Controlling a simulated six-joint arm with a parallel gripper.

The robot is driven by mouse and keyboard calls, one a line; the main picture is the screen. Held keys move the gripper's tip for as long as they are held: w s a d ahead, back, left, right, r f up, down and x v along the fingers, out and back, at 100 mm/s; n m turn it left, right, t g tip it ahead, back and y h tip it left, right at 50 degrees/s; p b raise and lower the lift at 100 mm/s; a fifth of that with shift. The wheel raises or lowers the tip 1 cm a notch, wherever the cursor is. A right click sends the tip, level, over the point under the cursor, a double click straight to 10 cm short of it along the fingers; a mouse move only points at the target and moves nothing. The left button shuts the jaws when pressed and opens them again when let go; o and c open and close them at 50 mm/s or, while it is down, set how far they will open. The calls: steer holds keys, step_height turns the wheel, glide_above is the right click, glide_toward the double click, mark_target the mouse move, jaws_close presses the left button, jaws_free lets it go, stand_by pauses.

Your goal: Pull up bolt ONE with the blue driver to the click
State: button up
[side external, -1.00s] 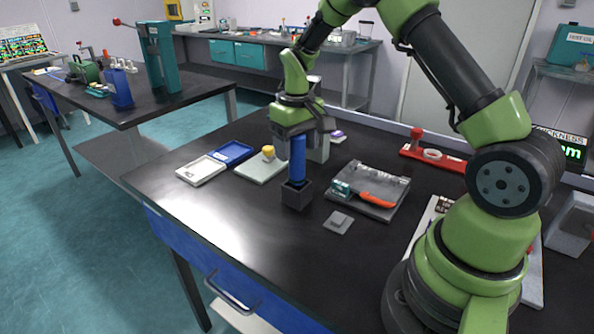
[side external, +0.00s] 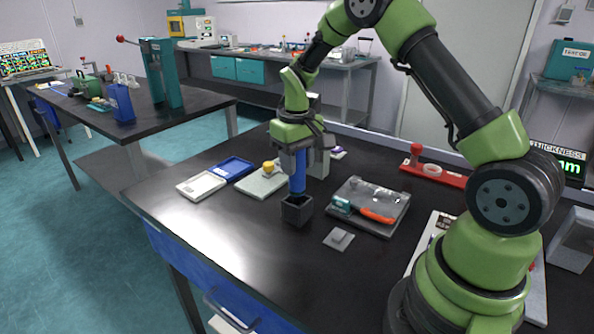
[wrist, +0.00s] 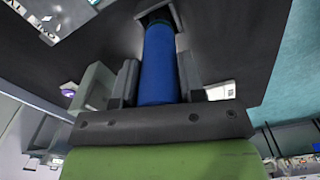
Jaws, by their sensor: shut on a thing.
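My gripper (side external: 297,152) is shut on the blue driver (side external: 298,172), which stands upright below it. In the wrist view my gripper (wrist: 158,84) has a finger on each side of the driver's blue body (wrist: 158,62). The driver's lower end is at the mouth of a dark square holder (side external: 297,212) on the bench. The holder also shows at the top of the wrist view. How deep the driver's end sits in it is hidden. I cannot make out bolt ONE. A grey plate (side external: 384,199) with an orange-handled tool (side external: 377,215) lies right of the holder.
A small grey block (side external: 339,238) lies in front of the plate. A blue tray (side external: 232,168), a white tray (side external: 201,187) and a pale board with a yellow knob (side external: 268,166) are at left. A red stand (side external: 437,172) is at back right. The front left bench is clear.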

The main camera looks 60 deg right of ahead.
step_height(320, 180, up, 7)
steer(key=shift+f, duration=0.15)
steer(key=shift+s+d+r, duration=0.15)
steer(key=shift+d+r, duration=0.5)
steer(key=shift+r, duration=0.3)
steer(key=s+d+r, duration=0.1)
steer(key=s+d, duration=0.6)
steer(key=d, duration=0.5)
steer(key=shift+d+r, duration=0.2)
steer(key=shift+r, duration=0.05)
steer(key=shift+f, duration=3.9)
stand_by(0.3)
